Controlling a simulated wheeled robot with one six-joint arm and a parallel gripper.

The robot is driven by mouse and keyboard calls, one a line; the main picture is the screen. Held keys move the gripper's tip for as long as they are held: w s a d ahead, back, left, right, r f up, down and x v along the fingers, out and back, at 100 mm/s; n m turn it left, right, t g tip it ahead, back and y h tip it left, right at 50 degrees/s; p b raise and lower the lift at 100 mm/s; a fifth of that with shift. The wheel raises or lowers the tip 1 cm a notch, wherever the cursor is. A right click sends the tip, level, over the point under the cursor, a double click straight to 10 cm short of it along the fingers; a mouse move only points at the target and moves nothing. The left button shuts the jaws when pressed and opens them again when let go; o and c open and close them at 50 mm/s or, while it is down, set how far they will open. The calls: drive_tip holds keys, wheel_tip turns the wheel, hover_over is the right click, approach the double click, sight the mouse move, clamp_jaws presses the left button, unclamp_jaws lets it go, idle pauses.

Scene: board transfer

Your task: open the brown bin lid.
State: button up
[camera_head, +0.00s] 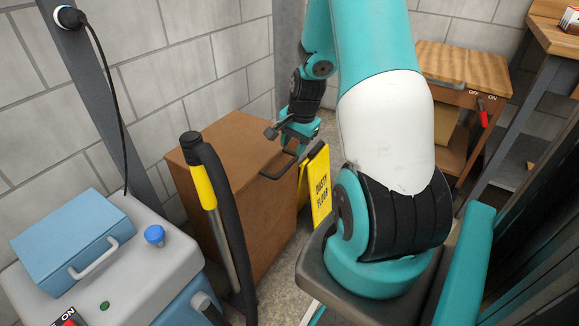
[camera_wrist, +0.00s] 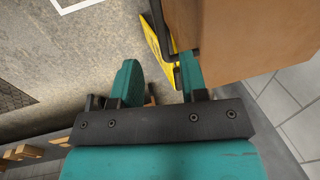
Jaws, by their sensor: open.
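The brown bin (camera_head: 240,200) is a box standing on the floor beside the wall. Its lid (camera_head: 220,140) lies flat on top and looks shut. A dark bar handle (camera_head: 272,175) sticks out from the lid's front right edge. My gripper (camera_head: 296,138) is over that edge, close to the handle. In the wrist view, my gripper (camera_wrist: 160,78) is open with its fingers apart.
A yellow floor sign (camera_head: 319,187) stands right against the bin's right side. A yellow and black hose wand (camera_head: 203,188) stands in front of the bin. A grey machine with a blue box (camera_head: 70,245) is at left. A wooden bench (camera_head: 462,65) stands at back right.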

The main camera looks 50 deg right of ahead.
sight(289, 165)
drive_tip(key=f, duration=0.3)
drive_tip(key=w+f+b, duration=0.1)
drive_tip(key=f, duration=0.3)
drive_tip(key=shift+w+a+b, duration=0.1)
drive_tip(key=shift+w+b, duration=0.1)
drive_tip(key=shift+b, duration=0.1)
clamp_jaws()
